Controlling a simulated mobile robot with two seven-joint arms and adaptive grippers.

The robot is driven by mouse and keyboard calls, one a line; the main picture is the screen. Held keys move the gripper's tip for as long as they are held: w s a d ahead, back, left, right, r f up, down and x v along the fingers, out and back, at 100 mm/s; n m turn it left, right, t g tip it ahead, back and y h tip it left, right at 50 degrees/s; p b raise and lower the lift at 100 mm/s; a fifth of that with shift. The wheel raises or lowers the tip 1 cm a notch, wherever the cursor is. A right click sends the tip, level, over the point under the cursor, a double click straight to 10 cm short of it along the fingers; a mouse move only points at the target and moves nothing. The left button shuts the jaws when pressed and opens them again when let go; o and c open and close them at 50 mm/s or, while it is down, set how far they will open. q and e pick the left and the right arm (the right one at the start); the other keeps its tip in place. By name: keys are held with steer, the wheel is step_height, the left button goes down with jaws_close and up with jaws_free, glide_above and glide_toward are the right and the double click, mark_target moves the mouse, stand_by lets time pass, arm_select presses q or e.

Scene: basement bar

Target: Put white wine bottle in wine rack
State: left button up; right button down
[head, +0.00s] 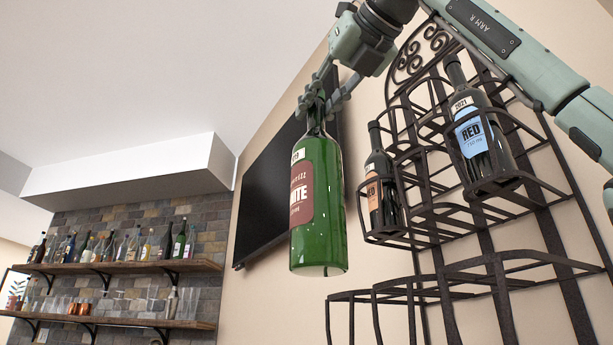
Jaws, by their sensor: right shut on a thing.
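A green white wine bottle (319,235) with a dark red label hangs nearly upright in mid-air. My right gripper (325,105) is shut on its neck from above, and the fingers hide part of the neck. The black metal wine rack (447,275) stands to the right of the bottle. It holds a red wine bottle with a blue label (478,130) and another with an orange label (376,190). The held bottle appears apart from the rack. My left gripper is not in the picture.
My right arm passes in front of the upper rack. Lower rack rings (510,265) look empty. A dark screen (272,190) is on the wall behind the held bottle. Shelves (120,266) with several bottles and glasses are on the brick wall at the left.

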steer(key=w+d+p, duration=0.1)
steer(key=w+d, duration=0.3)
steer(key=d, duration=0.3)
steer(key=w+d+p, duration=0.1)
steer(key=w+d, duration=0.3)
steer(key=d, duration=0.3)
step_height(320, 180, down, 11)
steer(key=shift+s+f, duration=0.15)
steer(key=c, duration=1.8)
jaws_free()
steer(key=shift+d+f, duration=0.15)
steer(key=shift+f, duration=0.1)
steer(key=o, duration=0.5)
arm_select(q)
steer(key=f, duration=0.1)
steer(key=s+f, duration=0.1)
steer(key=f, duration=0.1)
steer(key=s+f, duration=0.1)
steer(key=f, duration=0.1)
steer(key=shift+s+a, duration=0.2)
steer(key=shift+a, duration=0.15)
